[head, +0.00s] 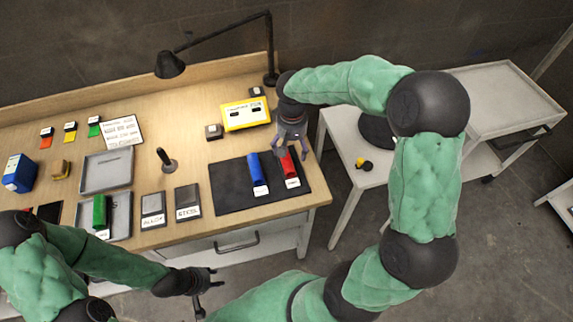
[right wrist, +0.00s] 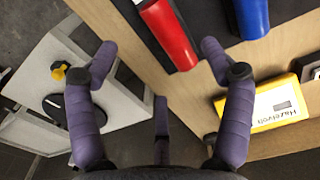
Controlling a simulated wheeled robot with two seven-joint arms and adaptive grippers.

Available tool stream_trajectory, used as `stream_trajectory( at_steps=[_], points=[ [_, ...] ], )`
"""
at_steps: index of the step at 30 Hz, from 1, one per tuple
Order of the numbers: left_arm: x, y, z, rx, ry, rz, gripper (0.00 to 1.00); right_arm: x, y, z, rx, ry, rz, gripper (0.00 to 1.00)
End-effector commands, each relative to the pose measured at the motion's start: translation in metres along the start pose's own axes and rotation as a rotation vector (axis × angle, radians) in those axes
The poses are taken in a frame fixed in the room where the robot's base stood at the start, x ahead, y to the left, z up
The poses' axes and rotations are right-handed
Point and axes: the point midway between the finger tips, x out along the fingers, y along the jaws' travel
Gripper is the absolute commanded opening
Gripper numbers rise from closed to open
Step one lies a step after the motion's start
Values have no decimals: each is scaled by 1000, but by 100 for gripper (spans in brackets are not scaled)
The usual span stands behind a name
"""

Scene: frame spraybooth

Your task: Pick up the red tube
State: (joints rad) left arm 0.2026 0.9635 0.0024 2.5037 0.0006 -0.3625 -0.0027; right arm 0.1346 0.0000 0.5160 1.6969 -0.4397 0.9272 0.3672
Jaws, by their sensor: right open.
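The red tube (head: 290,168) lies on the dark mat (head: 232,197) at the right end of the workbench, with a white label at its near end. My right gripper (head: 291,152) is over its far end, open and empty. In the right wrist view the red tube (right wrist: 171,34) shows at the top, beyond and between the spread fingertips (right wrist: 158,58), with no finger closed on it. A blue tube (head: 257,172) lies beside it on the mat. My left gripper (head: 206,288) is in front of the bench, open and empty.
A yellow box (head: 246,114) stands behind the mat, near a small dark block (head: 214,132). A black lamp (head: 171,66) arches over the back. A white cart (head: 345,130) stands right of the bench.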

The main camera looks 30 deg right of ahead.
Motion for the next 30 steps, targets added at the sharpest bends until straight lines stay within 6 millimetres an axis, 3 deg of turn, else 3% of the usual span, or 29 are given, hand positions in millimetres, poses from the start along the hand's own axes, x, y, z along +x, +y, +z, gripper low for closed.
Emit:
stream_trajectory(
  at_steps=[3, 11, 21, 29, 30],
  points=[
    [6, -2, 0, 0, 0, 0, 40, 22, 0, 1, 0, -4, 0, 81],
    [10, -4, 0, 0, 0, 0, 40, 39, -1, -2, 1, -2, 0, 81],
    [25, -9, -1, 0, 0, 0, 40, 82, -2, -8, 0, -2, -1, 81],
    [24, -9, -1, 0, 0, 0, 40, 84, -2, -8, 0, -1, -1, 81],
    [24, -9, -1, 0, 0, 0, 40, 84, -2, -8, 0, -1, -1, 73]
  ],
)
